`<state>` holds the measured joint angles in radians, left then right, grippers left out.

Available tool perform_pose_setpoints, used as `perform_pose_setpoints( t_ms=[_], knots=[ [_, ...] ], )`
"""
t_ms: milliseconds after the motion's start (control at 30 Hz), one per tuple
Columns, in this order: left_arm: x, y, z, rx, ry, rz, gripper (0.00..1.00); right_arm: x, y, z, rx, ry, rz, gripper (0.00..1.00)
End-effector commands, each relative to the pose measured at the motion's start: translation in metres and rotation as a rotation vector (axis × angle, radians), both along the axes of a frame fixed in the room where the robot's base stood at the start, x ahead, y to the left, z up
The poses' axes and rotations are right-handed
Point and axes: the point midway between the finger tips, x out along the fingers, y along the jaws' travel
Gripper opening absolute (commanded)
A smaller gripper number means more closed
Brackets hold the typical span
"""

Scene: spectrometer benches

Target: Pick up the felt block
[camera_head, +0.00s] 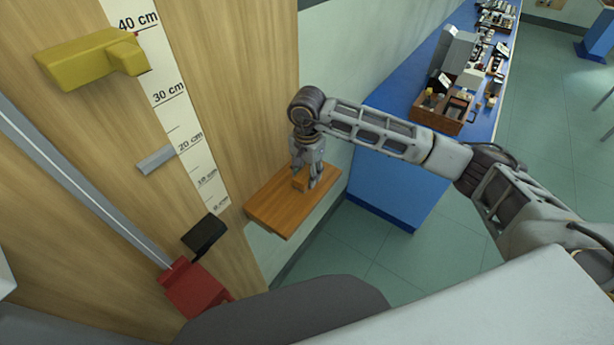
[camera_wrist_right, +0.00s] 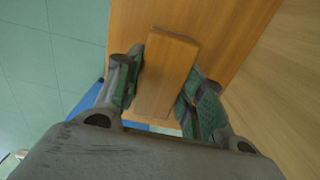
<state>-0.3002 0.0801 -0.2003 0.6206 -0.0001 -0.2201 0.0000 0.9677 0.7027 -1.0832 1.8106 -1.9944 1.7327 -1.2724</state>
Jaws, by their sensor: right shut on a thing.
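The felt block (camera_head: 299,183) is a small orange-brown block at the wooden shelf (camera_head: 268,210), close in colour to it. My right gripper (camera_head: 307,177) points down over the shelf and is shut on the block. In the right wrist view the block (camera_wrist_right: 168,70) sits between the two fingers of the gripper (camera_wrist_right: 160,82), with its long side running away from the palm. I cannot tell whether the block touches the shelf or is just above it. My left gripper is not in view.
A wooden panel with a centimetre scale (camera_head: 170,98) stands left of the shelf. It carries a yellow part (camera_head: 82,62), a grey tab (camera_head: 156,159), a black block (camera_head: 204,234) and a red block (camera_head: 195,290). A blue bench (camera_head: 400,190) with a wooden box (camera_head: 440,118) lies right.

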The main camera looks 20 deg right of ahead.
Motion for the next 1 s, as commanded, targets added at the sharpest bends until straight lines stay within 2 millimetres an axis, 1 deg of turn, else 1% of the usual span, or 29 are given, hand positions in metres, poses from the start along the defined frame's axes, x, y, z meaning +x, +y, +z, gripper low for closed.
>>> perform_pose_setpoints(
  t_ms=[267, 467, 667, 1000],
  knots=[
    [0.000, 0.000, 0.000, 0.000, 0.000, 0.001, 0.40, 0.000, 0.000, 0.002, 0.001, -0.001, 0.000, 0.15],
    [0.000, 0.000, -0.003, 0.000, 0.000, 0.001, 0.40, 0.001, 0.000, 0.012, 0.000, -0.004, 0.000, 0.15],
    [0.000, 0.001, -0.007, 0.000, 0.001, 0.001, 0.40, 0.001, 0.000, 0.035, 0.000, -0.004, -0.001, 0.15],
    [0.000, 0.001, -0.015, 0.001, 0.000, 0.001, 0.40, 0.001, 0.000, 0.082, -0.001, -0.002, 0.001, 0.15]
  ],
)
